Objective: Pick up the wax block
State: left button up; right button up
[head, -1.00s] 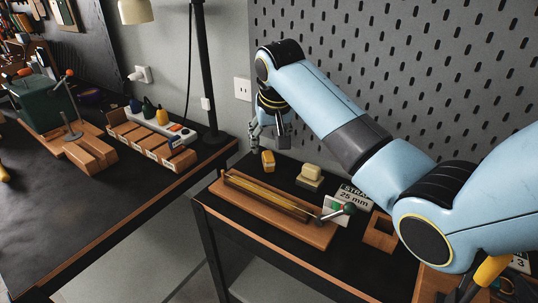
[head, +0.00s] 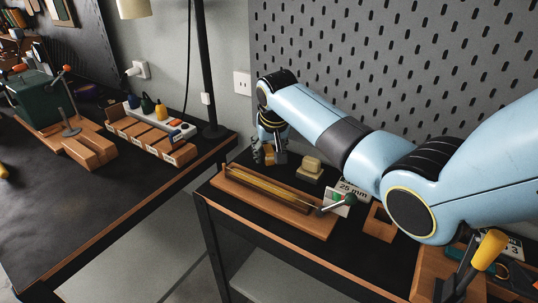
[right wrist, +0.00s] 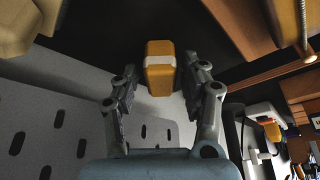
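The wax block, taken to be the orange-yellow block with a pale band, shows in the right wrist view (right wrist: 160,80), between the two fingers of my right gripper (right wrist: 158,74). There are visible gaps on both sides of it, so the gripper is open around it. In the head view my right gripper (head: 270,157) is low at the back left of the near table, and its fingers hide most of the block. My left gripper is not in view.
A pale yellow block on a stand (head: 311,168) is close to the right of the gripper. A long wooden fixture (head: 318,227) with a lever lies in front. A square wooden holder (head: 380,224) stands farther right. The pegboard (head: 400,70) rises behind.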

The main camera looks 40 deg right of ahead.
aim_at(268, 148)
grip_shut()
jog(key=shift+r, duration=0.1)
notch_tip(268, 148, up, 10)
jog(key=shift+f, duration=0.1)
jog(key=shift+c, duration=1.7)
grip_release()
jog(key=c, duration=0.4)
jog(key=shift+w, duration=0.1)
jog(key=shift+c, duration=0.3)
